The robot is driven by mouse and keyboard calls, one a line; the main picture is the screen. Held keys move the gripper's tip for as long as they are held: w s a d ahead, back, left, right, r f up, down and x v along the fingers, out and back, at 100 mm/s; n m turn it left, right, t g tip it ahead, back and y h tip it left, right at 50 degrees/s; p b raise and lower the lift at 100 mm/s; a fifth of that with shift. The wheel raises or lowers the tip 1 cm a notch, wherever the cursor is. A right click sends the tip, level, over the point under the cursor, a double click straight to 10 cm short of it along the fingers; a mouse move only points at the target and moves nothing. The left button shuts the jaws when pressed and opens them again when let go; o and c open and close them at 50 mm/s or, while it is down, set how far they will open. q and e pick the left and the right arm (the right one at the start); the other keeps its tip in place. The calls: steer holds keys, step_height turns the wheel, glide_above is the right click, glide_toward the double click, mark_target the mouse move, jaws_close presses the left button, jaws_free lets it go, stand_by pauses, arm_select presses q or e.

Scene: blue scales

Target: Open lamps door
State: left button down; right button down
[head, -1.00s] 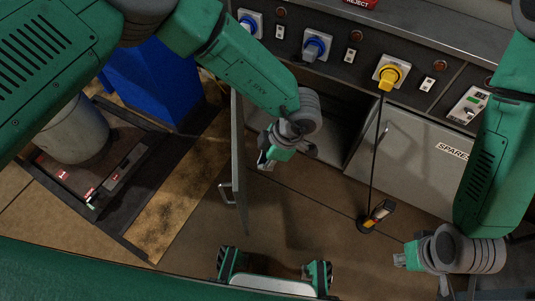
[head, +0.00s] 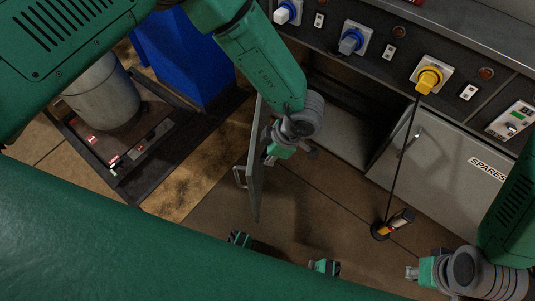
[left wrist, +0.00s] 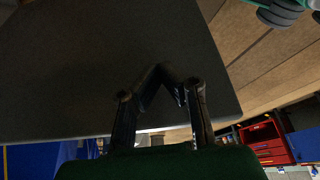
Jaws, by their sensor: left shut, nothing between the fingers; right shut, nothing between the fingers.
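The grey cabinet door (head: 256,165) stands swung out from the dark open compartment (head: 338,115), seen nearly edge-on, with its bar handle (head: 239,177) facing left. No label is readable on it. My left gripper (head: 269,160) is shut and empty, on the inner side of the door, close to its panel. In the left wrist view the shut fingers (left wrist: 168,85) are in front of a large dark grey panel (left wrist: 60,75), likely the door; whether they touch it I cannot tell. My right gripper (head: 411,273) is shut and empty, low at the right.
A closed door labelled SPARES (head: 440,165) is right of the compartment. Above are switches, including a yellow one (head: 428,80). A grey bin (head: 105,95) and blue container (head: 185,55) stand left.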

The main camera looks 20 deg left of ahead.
arm_select(q)
steer(key=w+a+m+t+p, duration=0.1)
steer(key=a+m+t+p, duration=0.2)
steer(key=a, duration=2.9)
steer(key=m+p, duration=0.3)
steer(key=m, duration=0.2)
steer(key=shift+w+a+p, duration=0.25)
steer(key=shift+w+p, duration=0.05)
steer(key=shift+d, duration=0.1)
